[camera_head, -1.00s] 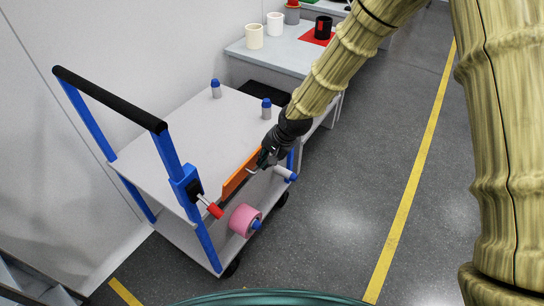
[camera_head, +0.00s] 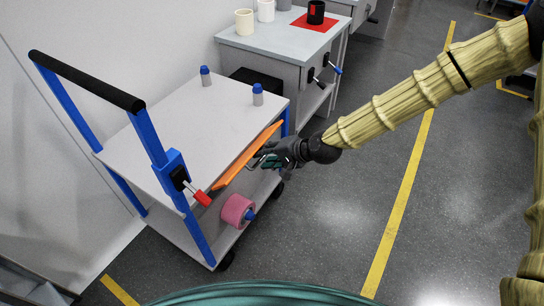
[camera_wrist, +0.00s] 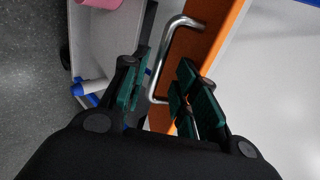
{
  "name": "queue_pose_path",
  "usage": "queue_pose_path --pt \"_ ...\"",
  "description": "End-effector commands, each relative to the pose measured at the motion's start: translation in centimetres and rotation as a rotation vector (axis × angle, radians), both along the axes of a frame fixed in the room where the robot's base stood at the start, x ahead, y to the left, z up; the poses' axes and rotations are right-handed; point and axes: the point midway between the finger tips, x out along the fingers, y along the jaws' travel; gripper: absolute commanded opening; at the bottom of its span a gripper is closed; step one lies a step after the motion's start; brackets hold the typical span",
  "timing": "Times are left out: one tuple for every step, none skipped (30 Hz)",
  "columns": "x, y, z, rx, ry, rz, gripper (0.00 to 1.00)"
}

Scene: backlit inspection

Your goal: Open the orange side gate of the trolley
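The trolley (camera_head: 165,130) has a pale top and blue posts. Its orange side gate (camera_head: 238,165) is a narrow panel along the side facing me, seen in the head view as a slanted strip. In the wrist view the gate (camera_wrist: 222,30) carries a bent metal handle (camera_wrist: 160,62). My gripper (camera_head: 257,163) is at the gate's outer face. In the wrist view its fingers (camera_wrist: 160,95) are apart, one on each side of the handle, with visible gaps. I cannot tell whether a pad touches it. A red-tipped lever (camera_head: 200,196) on a blue block sits at the gate's near end.
Two blue-capped bottles (camera_head: 257,95) stand on the trolley top. A pink roll (camera_head: 237,210) lies on the lower shelf. A grey bench (camera_head: 270,48) with cups and a red mat stands behind. The floor (camera_head: 330,220) right of the trolley is clear.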

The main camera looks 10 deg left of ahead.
Motion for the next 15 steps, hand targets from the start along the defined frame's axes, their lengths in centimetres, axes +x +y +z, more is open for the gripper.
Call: queue_pose_path --pt "0.0 0.0 0.0 -0.001 0.000 -0.001 0.32" --pt "0.0 -0.1 0.0 -0.001 0.001 -0.001 0.32" --pt "0.0 -0.2 0.0 -0.001 0.000 -0.002 0.32" --pt "0.0 -0.3 0.0 0.000 0.000 -0.003 0.32" --pt "0.0 -0.4 0.0 0.000 0.001 -0.003 0.32" --pt "0.0 -0.5 0.0 0.002 0.001 -0.005 0.32" --pt "0.0 -0.6 0.0 0.002 0.001 -0.005 0.32" --pt "0.0 -0.7 0.0 0.002 0.002 -0.007 0.32" --pt "0.0 -0.8 0.1 0.002 0.002 -0.007 0.32" --pt "0.0 -0.9 0.1 0.002 0.002 -0.007 0.32" --pt "-0.1 -1.0 0.3 0.002 0.002 -0.007 0.32" --pt "-0.1 -1.1 0.5 0.002 0.001 -0.005 0.32" --pt "-0.3 -1.3 0.7 0.001 0.001 -0.005 0.32" --pt "-0.4 -1.5 0.9 0.002 0.001 -0.004 0.32" --pt "-0.6 -1.9 1.2 0.002 0.001 -0.004 0.32"
